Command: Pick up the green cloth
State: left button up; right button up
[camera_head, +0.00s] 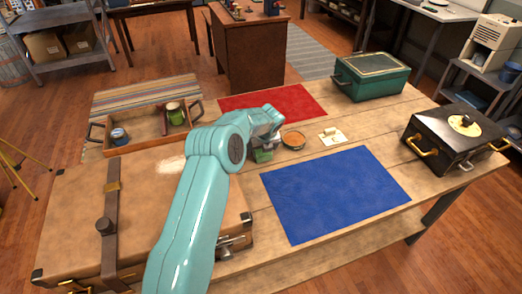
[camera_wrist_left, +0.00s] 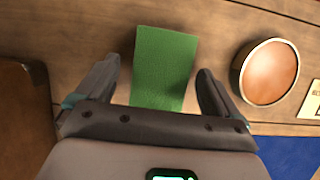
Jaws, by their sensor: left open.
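The green cloth (camera_wrist_left: 164,66) lies flat on the wooden table in the left wrist view, as a small rectangle between my open left fingers. My left gripper (camera_wrist_left: 160,85) is open and above the cloth, with one finger on each side of it. In the head view my left gripper (camera_head: 266,140) is over the middle of the table, and a bit of the green cloth (camera_head: 263,155) shows just below it. The near end of the cloth is hidden by the gripper body in the wrist view. My right gripper is not in view.
A round orange-brown dish (camera_head: 293,139) stands just right of the cloth, with a small pale card (camera_head: 332,136) beyond. A blue mat (camera_head: 335,193) and red mat (camera_head: 272,103) lie nearby. A brown suitcase (camera_head: 75,217), a green case (camera_head: 371,76) and a black case (camera_head: 455,137) stand around.

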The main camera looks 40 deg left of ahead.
pick_arm(q)
jog(key=shift+w+f, duration=0.15)
jog(key=shift+f, duration=0.05)
jog(key=c, duration=1)
jog(key=shift+r, duration=0.1)
jog(key=shift+c, duration=0.2)
jog(key=shift+r, duration=0.1)
notch_tip(320, 180, up, 20)
jog(key=shift+p, duration=0.4)
